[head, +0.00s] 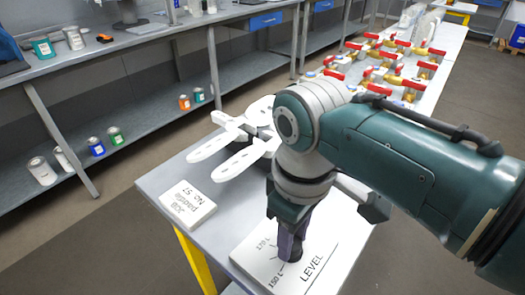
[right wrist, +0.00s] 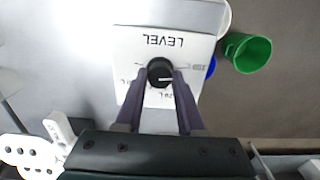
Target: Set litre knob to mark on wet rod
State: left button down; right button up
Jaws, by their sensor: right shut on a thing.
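The litre knob (right wrist: 160,73) is a small black round dial with a white pointer line, on a white panel (right wrist: 136,48) marked LEVEL. In the right wrist view the pointer is toward the right. In the head view the panel (head: 318,275) lies at the table's near end, with 150 L and 170 L marks readable. My right gripper (head: 291,250) points down and is shut on the knob; its fingers (right wrist: 160,84) are on either side of it. They hide part of the scale. I cannot make out the wet rod. My left gripper is out of view.
White paddles with holes (head: 214,147) and a white label block (head: 187,204) lie on the grey table, left of my arm. Several red-handled brass valves (head: 390,62) stand farther back. A green cup (right wrist: 246,53) is beside the panel in the wrist view.

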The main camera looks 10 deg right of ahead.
grip_shut()
jog(key=shift+m+p, duration=0.3)
jog(key=shift+m, duration=0.1)
jog(key=m+p, duration=0.1)
jog(key=m, duration=0.1)
jog(key=shift+r+m, duration=0.1)
jog(key=shift+m, duration=0.3)
jog(key=shift+m+p, duration=0.75)
jog(key=shift+m, duration=1.35)
jog(key=o, duration=0.8)
grip_release()
